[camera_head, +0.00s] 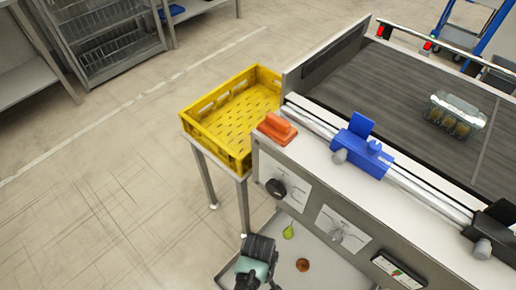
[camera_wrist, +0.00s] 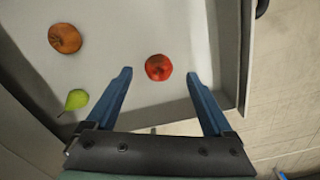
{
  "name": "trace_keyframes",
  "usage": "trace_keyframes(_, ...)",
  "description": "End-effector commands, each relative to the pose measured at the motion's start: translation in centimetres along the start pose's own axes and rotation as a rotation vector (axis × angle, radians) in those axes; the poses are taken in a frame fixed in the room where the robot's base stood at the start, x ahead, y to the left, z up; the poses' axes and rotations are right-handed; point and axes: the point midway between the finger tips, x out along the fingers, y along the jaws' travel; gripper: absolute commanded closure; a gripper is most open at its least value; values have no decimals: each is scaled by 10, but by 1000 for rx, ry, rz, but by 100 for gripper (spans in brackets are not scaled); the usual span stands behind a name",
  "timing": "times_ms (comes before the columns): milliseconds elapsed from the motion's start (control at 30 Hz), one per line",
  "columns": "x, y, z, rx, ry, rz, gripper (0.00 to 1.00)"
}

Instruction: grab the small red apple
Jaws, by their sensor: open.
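The small red apple (camera_wrist: 158,67) lies on the pale tray (camera_wrist: 112,35) in the wrist view. It sits just beyond and between the tips of the two blue fingers of my gripper (camera_wrist: 158,76), with a gap on either side. My gripper is open and nothing is held. In the head view my gripper (camera_head: 255,264) is over the left part of the tray (camera_head: 335,272), its fingers hidden, and I cannot make out the red apple there.
A green pear (camera_wrist: 76,99) and an orange-brown round fruit or vegetable (camera_wrist: 65,38) lie left of the apple in the wrist view. A yellow crate (camera_head: 215,103) stands beside the conveyor (camera_head: 385,95), which carries a clear box (camera_head: 455,115). The tray has a raised rim (camera_wrist: 244,60).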

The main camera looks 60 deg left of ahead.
Motion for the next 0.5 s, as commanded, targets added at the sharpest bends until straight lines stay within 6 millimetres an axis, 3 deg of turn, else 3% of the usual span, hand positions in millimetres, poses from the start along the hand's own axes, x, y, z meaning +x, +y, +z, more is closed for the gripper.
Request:
trace_keyframes(33, 12, 1, -1, -1, -1, -1, 14)
trace_keyframes(200, 30, 1, -1, -1, -1, 0, 14)
trace_keyframes(467, 32, 1, -1, 0, 1, 2, 14)
trace_keyframes(500, 31, 1, -1, 0, 1, 1, 17)
